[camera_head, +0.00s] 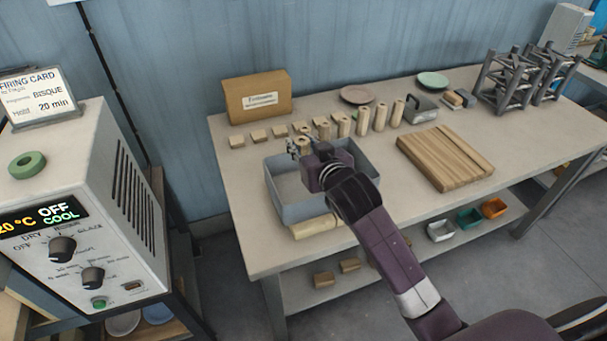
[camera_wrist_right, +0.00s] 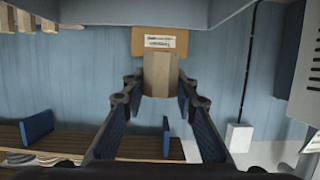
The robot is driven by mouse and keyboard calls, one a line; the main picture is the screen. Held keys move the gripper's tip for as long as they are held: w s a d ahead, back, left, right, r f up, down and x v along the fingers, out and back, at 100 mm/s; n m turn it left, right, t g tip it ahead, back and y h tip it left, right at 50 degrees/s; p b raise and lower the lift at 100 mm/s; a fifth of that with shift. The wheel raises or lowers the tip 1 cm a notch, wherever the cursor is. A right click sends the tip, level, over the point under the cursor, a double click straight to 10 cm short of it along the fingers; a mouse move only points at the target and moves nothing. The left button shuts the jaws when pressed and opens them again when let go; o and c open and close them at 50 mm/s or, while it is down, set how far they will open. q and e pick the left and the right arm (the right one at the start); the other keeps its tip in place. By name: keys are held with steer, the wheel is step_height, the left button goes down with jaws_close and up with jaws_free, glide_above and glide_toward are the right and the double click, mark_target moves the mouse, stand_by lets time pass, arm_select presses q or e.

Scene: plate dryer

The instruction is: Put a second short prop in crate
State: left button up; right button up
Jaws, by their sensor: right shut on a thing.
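My right gripper (camera_head: 303,147) is above the back of the grey crate (camera_head: 273,192). It is shut on a short wooden prop (camera_wrist_right: 160,75), which shows between the fingers (camera_wrist_right: 158,95) in the right wrist view. In the head view the held prop is small and partly covered by the gripper. The visible left part of the crate's floor looks bare; my arm hides the rest. Props stand in a row behind the crate, from low blocks (camera_head: 258,136) at left to taller posts (camera_head: 362,120) at right. My left gripper is not in view.
A cardboard box (camera_head: 257,97) stands behind the row. A wooden prop (camera_head: 312,226) lies in front of the crate. A stack of wooden slats (camera_head: 445,158), plates (camera_head: 356,94) and grey racks (camera_head: 510,80) occupy the right side. The table's front left corner (camera_head: 255,250) is clear.

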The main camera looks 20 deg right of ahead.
step_height(320, 180, down, 10)
steer(key=shift+r, duration=0.1)
stand_by(0.4)
